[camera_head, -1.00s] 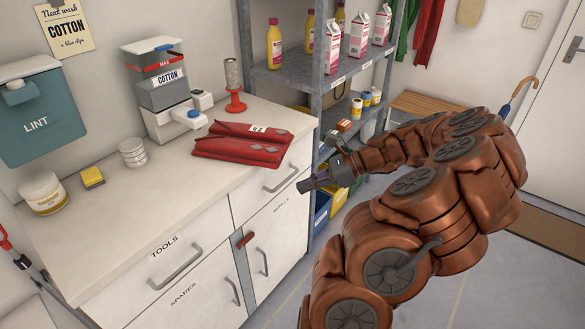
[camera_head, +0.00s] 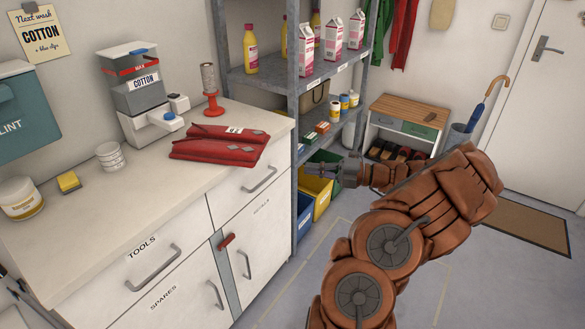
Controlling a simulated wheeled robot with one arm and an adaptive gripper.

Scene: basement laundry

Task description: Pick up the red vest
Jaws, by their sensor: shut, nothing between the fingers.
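The red vest (camera_head: 216,152) lies folded on the right part of the white counter, with a small white tag on top and grey patches showing. My gripper (camera_head: 312,170) is to the right of the counter, in front of the grey shelf and apart from the vest. Its small fingers are shut and empty, pointing left toward the counter side. My copper arm reaches in from the bottom right.
On the counter (camera_head: 70,235), a cotton dispenser (camera_head: 138,85), a red spool stand (camera_head: 213,105), jars and a yellow sponge (camera_head: 69,182) stand around. The grey shelf (camera_head: 292,100) with bottles and cartons rises behind. Floor at right is partly clear, with a shoe bench (camera_head: 410,115) beyond.

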